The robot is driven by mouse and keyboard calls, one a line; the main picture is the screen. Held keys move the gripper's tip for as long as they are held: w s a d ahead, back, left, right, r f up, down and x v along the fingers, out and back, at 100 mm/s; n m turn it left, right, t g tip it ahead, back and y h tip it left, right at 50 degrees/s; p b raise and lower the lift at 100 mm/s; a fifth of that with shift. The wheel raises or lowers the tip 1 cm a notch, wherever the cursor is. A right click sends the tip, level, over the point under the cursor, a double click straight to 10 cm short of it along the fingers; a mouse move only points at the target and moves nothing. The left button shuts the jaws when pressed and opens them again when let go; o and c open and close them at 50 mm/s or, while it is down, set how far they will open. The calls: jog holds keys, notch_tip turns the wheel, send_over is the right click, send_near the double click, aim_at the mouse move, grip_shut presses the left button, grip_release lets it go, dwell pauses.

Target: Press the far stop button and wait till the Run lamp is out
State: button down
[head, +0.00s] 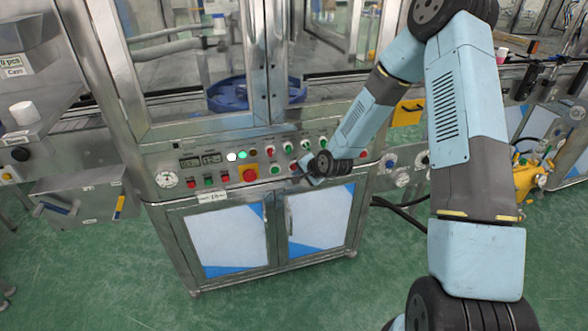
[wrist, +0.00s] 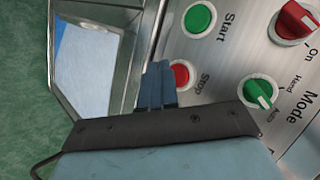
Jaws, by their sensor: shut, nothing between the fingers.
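My gripper (wrist: 157,82) is shut and empty, its blue fingertips at the control panel (wrist: 222,62). A red Stop button (wrist: 181,74) sits right beside the fingertips in the wrist view, partly covered by them. I cannot tell whether they touch it. A green Start button (wrist: 199,18) is beside it. In the head view my gripper (head: 306,170) is in front of the right half of the panel.
A green Mode knob (wrist: 259,91) and a red knob (wrist: 295,20) stick out near the gripper. A large red emergency button on a yellow plate (head: 249,174) is farther left. Cabinet doors (head: 232,240) are below the panel. The green floor in front is clear.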

jog(key=shift+w, duration=0.2)
jog(key=shift+w+a+r, duration=0.1)
jog(key=shift+w+a, duration=0.05)
jog(key=shift+w, duration=0.05)
jog(key=shift+w+a, duration=0.1)
jog(key=shift+w, duration=0.3)
dwell(0.9)
jog(key=shift+s, duration=0.1)
jog(key=shift+s+d, duration=0.25)
jog(key=shift+s, duration=0.45)
jog(key=s, duration=0.2)
jog(key=s+d, duration=0.1)
jog(key=s, duration=0.1)
jog(key=shift+s+d, duration=0.2)
jog(key=shift+s, duration=0.2)
dwell(0.6)
